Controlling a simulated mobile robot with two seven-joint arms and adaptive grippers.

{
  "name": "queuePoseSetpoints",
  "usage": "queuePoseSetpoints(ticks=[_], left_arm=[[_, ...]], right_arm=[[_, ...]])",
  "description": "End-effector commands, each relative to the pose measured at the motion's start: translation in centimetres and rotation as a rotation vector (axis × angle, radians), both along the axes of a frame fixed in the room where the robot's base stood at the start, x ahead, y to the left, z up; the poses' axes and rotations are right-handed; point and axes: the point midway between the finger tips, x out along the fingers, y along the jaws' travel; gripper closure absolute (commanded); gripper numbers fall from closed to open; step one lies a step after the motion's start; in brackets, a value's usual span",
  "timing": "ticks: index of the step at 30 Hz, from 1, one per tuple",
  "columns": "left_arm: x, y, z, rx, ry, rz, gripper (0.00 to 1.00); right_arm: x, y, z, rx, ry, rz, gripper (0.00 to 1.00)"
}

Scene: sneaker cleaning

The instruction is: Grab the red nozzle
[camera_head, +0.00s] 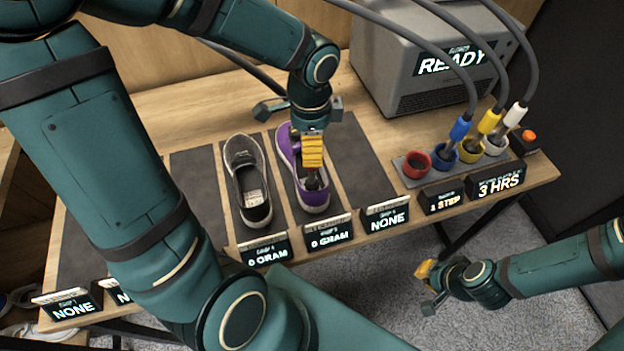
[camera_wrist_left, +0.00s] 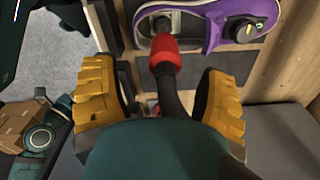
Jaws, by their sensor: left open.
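The red nozzle (camera_wrist_left: 166,55) shows in the left wrist view on the end of a dark hose, with its tip at the opening of the purple sneaker (camera_wrist_left: 238,20). In the head view the purple sneaker (camera_head: 311,195) lies on the table, and my left gripper (camera_head: 313,160) is over it and hides the red part of the nozzle. In the wrist view the yellow fingers of my left gripper (camera_wrist_left: 160,100) are apart, one on each side of the hose. My right gripper (camera_head: 431,281) hangs in front of the table, away from the nozzle; its jaw gap is unclear.
A grey sneaker (camera_head: 247,180) lies left of the purple one. Weight displays line the table's front edge. At the right, the red holder (camera_head: 412,168) is empty, while blue (camera_head: 460,128), yellow (camera_head: 487,122) and white (camera_head: 515,114) nozzles stand in theirs. A grey machine (camera_head: 385,75) stands behind.

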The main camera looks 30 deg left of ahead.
Motion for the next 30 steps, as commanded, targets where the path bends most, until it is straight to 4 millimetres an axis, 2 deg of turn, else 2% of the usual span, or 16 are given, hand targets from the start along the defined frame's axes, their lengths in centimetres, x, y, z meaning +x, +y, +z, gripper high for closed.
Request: queuePoseSetpoints(ticks=[7, 15, 25, 26, 30], left_arm=[[0.1, 0.1, -1.8, -0.001, 0.003, 0.001, 0.27], [0.6, 0.2, -5.5, 0.000, 0.003, -0.001, 0.27], [0.6, 0.2, -6.0, -0.001, 0.001, 0.000, 0.27], [0.6, 0.2, -6.0, -0.001, 0.001, 0.000, 0.33], [0.6, 0.2, -6.0, -0.001, 0.001, 0.000, 0.82]], right_arm=[[-0.1, 0.0, -0.5, 0.001, 0.003, 0.003, 1.00], [-0.5, 0.1, -1.4, 0.003, 0.009, 0.008, 1.00], [-0.5, 0.1, -1.5, 0.003, 0.011, 0.010, 1.00], [-0.5, 0.1, -1.5, 0.003, 0.011, 0.010, 1.00], [-0.5, 0.1, -1.5, 0.003, 0.011, 0.009, 1.00]])
